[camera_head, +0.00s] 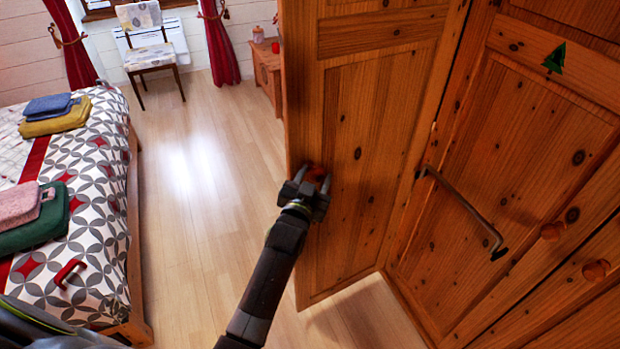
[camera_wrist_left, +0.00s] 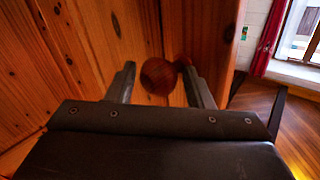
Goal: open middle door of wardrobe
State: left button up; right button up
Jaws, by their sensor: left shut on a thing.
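The pine wardrobe (camera_head: 500,180) fills the right of the head view. One of its panelled doors (camera_head: 365,150) stands swung out from the front, its free edge toward the room. My left gripper (camera_head: 312,180) is at this door's free edge, shut on a round wooden knob (camera_wrist_left: 158,76). In the wrist view the knob sits between the two fingers. Nearer on the wardrobe is a closed panel with a dark metal bar handle (camera_head: 462,210) and a green tree sticker (camera_head: 555,58). My right gripper is not in view.
A bed (camera_head: 90,190) with folded towels stands at left. The wooden floor (camera_head: 200,200) between bed and door is clear. A chair (camera_head: 148,45) and a small wooden cabinet (camera_head: 267,70) are at the back.

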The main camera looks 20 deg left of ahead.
pick_arm(q)
jog(key=shift+w+d+r, duration=0.15)
jog(key=shift+d+r, duration=0.05)
jog(key=shift+r, duration=0.2)
jog(key=o, duration=1)
jog(key=shift+c, duration=0.2)
jog(key=shift+o, duration=1)
jog(key=shift+w+d, duration=0.15)
jog(key=shift+d, duration=0.05)
jog(key=shift+w+f, duration=0.1)
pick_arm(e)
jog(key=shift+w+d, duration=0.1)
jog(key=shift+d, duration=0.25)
